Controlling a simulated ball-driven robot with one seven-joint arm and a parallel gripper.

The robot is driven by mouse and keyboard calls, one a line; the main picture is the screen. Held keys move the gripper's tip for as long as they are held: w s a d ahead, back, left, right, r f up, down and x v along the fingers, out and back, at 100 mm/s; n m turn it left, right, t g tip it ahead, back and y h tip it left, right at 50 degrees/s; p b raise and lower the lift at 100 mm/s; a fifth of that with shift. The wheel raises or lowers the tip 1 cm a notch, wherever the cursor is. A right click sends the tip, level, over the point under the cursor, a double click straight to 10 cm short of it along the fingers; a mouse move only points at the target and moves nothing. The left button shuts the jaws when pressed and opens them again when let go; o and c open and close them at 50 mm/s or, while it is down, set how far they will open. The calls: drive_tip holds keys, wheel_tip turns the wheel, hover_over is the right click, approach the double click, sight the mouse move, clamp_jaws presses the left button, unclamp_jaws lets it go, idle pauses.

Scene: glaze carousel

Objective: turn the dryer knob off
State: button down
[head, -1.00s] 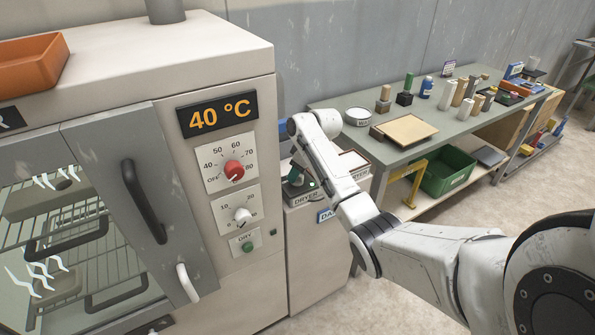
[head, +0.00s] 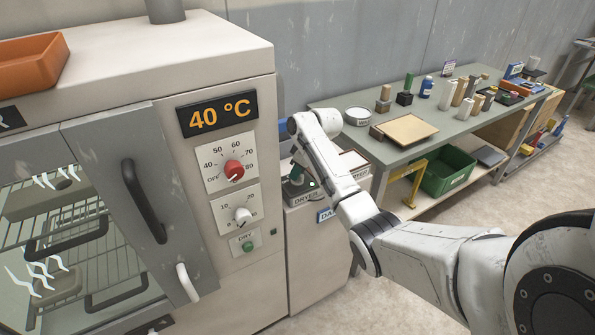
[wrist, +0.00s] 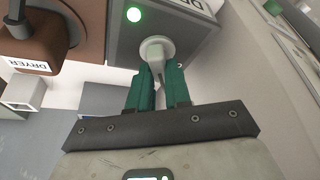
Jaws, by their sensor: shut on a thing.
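In the wrist view a pale grey knob (wrist: 157,48) with a round base and a raised grip sits on the face of a grey box (wrist: 184,38). My gripper (wrist: 160,82) has its two green fingers on either side of the knob's grip and is shut on it. The fingers cover part of the grip. A green lamp (wrist: 133,14) is lit on the box beside the knob. In the head view a DRYER label (head: 307,198) shows below my wrist, and my arm largely hides the knob there.
A large oven (head: 240,75) reading 40 °C stands at the left, with a red dial (head: 234,171) and a smaller white dial (head: 242,215). A workbench (head: 385,150) with a pale board and several small items stands behind my arm. A green bin (head: 446,174) is under it.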

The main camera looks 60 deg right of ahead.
drive_tip(key=n+y, duration=0.1)
drive_tip(key=n, duration=0.2)
drive_tip(key=shift+b, duration=0.35)
drive_tip(key=n+b, duration=0.1)
drive_tip(key=n, duration=0.1)
drive_tip(key=n+y+b, duration=0.1)
drive_tip(key=shift+f+n+g+y, duration=0.15)
drive_tip(key=shift+n+g+y, duration=0.15)
drive_tip(key=shift+n, duration=0.1)
drive_tip(key=n+g+b, duration=0.1)
drive_tip(key=n+b, duration=0.1)
drive_tip(key=n, duration=0.1)
drive_tip(key=shift+d+y, duration=0.1)
drive_tip(key=shift+y, duration=0.3)
drive_tip(key=shift+n+y+b, duration=0.3)
drive_tip(key=shift+n+b, duration=0.6)
drive_tip(key=shift+g, duration=0.3)
drive_tip(key=c, duration=1.1)
unclamp_jaws()
drive_tip(key=shift+o, duration=0.2)
drive_tip(key=shift+r, duration=0.2)
